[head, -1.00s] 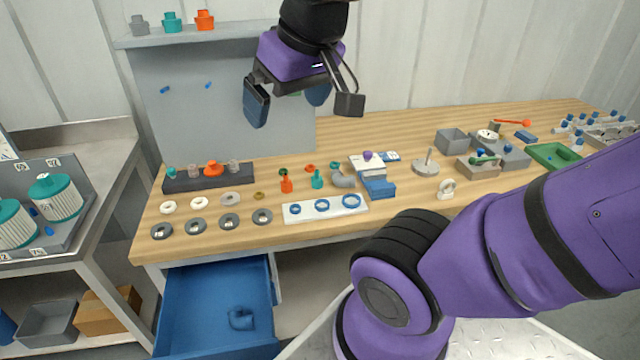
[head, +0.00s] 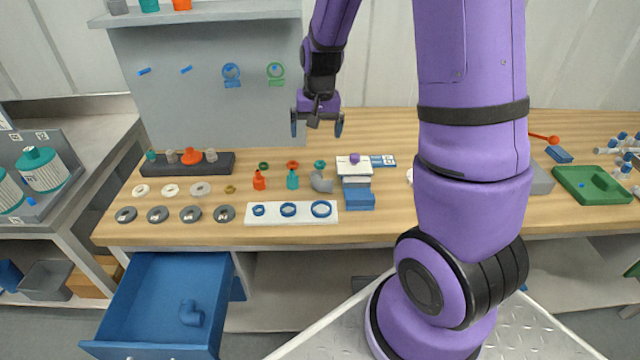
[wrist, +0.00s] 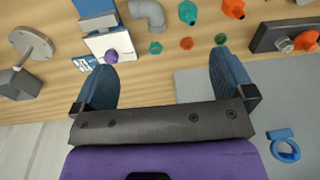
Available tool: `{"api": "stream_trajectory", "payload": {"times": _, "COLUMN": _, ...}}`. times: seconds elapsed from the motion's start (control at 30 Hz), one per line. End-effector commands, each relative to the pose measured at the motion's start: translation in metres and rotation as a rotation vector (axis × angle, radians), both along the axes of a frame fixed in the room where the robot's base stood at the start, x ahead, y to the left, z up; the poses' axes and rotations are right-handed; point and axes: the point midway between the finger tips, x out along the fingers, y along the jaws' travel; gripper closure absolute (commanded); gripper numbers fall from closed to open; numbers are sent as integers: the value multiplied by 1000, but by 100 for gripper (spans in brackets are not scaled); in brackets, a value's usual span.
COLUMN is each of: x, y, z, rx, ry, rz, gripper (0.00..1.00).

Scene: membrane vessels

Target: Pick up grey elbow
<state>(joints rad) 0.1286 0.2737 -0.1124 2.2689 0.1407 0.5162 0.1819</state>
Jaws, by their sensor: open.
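The grey elbow (head: 321,181) lies on the wooden bench, just right of the teal fitting and left of the blue block stack. In the wrist view the grey elbow (wrist: 149,14) shows at the top, beyond my fingertips and partly cut by the frame edge. My gripper (head: 317,125) is open and empty, with its fingers pointing down, above and behind the elbow. In the wrist view the two blue fingers of my gripper (wrist: 168,75) stand wide apart with bare bench between them.
An orange fitting (head: 259,181) and a teal fitting (head: 293,180) stand left of the elbow. A blue block (head: 359,198) and a white-topped stack stand to its right. A white plate (head: 250,219) with blue rings lies in front. An open blue drawer (head: 150,300) holds a blue elbow.

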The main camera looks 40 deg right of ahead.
Motion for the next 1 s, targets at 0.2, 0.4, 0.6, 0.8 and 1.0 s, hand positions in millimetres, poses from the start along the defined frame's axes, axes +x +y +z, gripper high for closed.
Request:
{"api": "stream_trajectory", "payload": {"times": 0.2, "x": 13, "y": -24, "z": -68, "rx": -5, "ry": 70, "rz": -87, "gripper": 0}}
{"api": "stream_trajectory", "payload": {"times": 0.4, "x": 16, "y": -34, "z": -97, "rx": -10, "ry": 94, "rz": -127, "gripper": 0}}
{"api": "stream_trajectory", "payload": {"times": 0.6, "x": 16, "y": -35, "z": -122, "rx": -10, "ry": 101, "rz": -132, "gripper": 0}}
{"api": "stream_trajectory", "payload": {"times": 0.8, "x": 16, "y": -35, "z": -148, "rx": -10, "ry": 99, "rz": -131, "gripper": 0}}
{"api": "stream_trajectory", "payload": {"times": 1.0, "x": 17, "y": -35, "z": -159, "rx": -10, "ry": 97, "rz": -131, "gripper": 0}}
